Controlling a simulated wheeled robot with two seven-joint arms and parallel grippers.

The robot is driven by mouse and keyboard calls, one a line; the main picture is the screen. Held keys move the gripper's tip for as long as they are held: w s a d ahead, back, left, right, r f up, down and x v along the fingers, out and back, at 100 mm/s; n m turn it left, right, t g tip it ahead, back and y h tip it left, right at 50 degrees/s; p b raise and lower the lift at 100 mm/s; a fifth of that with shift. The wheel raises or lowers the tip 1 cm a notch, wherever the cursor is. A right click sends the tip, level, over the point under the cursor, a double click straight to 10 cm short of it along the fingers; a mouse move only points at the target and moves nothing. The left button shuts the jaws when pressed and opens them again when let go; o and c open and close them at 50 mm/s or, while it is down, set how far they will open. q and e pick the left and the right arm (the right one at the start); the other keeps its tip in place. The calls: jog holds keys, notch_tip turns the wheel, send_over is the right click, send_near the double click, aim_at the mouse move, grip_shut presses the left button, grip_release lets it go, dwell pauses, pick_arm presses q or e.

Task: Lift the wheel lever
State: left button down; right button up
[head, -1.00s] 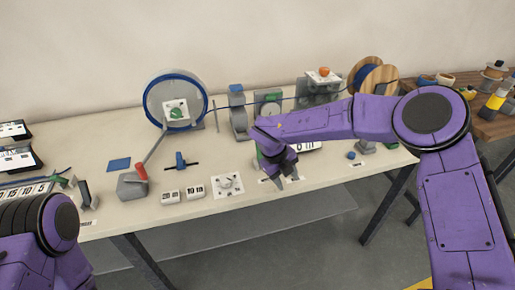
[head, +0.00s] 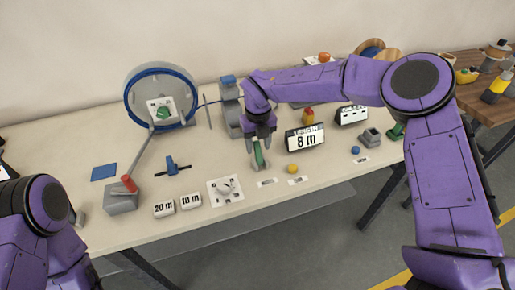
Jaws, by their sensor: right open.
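My right gripper (head: 259,135) points down over the middle of the table, its jaws open. A green-handled lever piece (head: 259,153) stands directly below its fingertips; I cannot tell whether they touch. The large blue-rimmed wheel (head: 131,94) stands at the back left, with a green part at its white centre plate. A long grey rod runs from near the wheel down to a grey block (head: 121,201) with a red handle (head: 129,184). I cannot tell which of these levers is the wheel lever. My left arm shows at the lower left, but its gripper is out of view.
A display reading 8 m (head: 305,138) stands right of my right gripper. A yellow ball (head: 292,169), a white plate (head: 225,190) and two number blocks (head: 164,209) lie near the front edge. A blue clamp-like piece (head: 172,165) lies left of centre. The table front is otherwise mostly clear.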

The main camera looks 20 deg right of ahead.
aim_at(258, 145)
jog(key=f, duration=0.2)
jog(key=w+f, duration=0.1)
jog(key=f, duration=0.1)
jog(key=shift+f+p, duration=0.3)
jog(key=shift+s+r, duration=0.15)
jog(key=shift+s, duration=0.05)
jog(key=shift+w, duration=0.1)
grip_shut()
pick_arm(q)
jog(key=shift+w+r, duration=0.25)
jog(key=shift+r, duration=0.05)
jog(key=shift+f, duration=0.1)
